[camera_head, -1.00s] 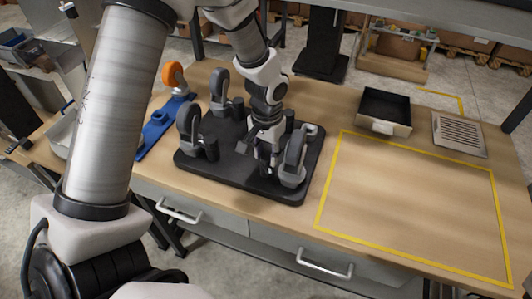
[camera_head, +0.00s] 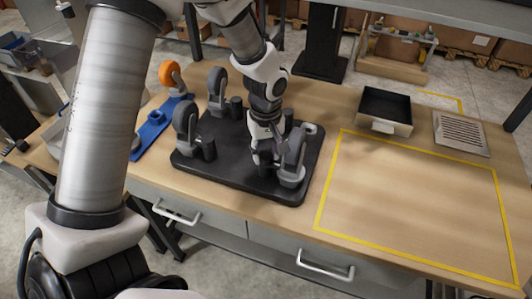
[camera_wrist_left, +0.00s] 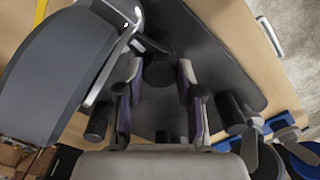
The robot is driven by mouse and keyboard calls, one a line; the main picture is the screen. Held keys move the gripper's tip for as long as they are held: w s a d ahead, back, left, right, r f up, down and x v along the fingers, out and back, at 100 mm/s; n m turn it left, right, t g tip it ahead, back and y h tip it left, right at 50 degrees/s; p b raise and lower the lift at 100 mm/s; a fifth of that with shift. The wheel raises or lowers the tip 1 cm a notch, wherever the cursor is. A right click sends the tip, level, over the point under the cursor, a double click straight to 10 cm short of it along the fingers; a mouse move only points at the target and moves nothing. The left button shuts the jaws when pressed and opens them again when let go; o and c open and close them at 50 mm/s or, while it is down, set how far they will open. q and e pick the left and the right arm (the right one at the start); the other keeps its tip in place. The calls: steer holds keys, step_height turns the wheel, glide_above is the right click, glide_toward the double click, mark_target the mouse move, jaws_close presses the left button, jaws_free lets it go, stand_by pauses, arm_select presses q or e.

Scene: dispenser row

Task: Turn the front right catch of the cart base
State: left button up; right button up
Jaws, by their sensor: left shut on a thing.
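The cart base (camera_head: 235,178) is a dark plate on the bench with grey-wheeled casters upright on it and a short black post beside each. The front right caster (camera_head: 293,160) stands at the plate's near right corner; its grey wheel (camera_wrist_left: 60,75) fills the left of the left wrist view. My left gripper (camera_head: 264,150) points down just left of this caster. In the left wrist view its two fingers (camera_wrist_left: 160,80) are on either side of the dark front right catch (camera_wrist_left: 159,72), shut on it. The catch is mostly hidden in the head view. My right gripper is not in view.
A blue holder (camera_head: 156,127) with an orange-wheeled caster (camera_head: 170,73) lies left of the base. A yellow-taped area (camera_head: 415,205) at right is empty.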

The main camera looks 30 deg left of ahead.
mark_target(265, 154)
arm_select(q)
steer(key=shift+w+n, duration=0.1)
steer(key=shift+n, duration=0.5)
steer(key=o, duration=0.9)
steer(key=shift+o, duration=1.3)
steer(key=shift+a, duration=0.1)
steer(key=shift+a+f, duration=0.1)
step_height(265, 154, up, 12)
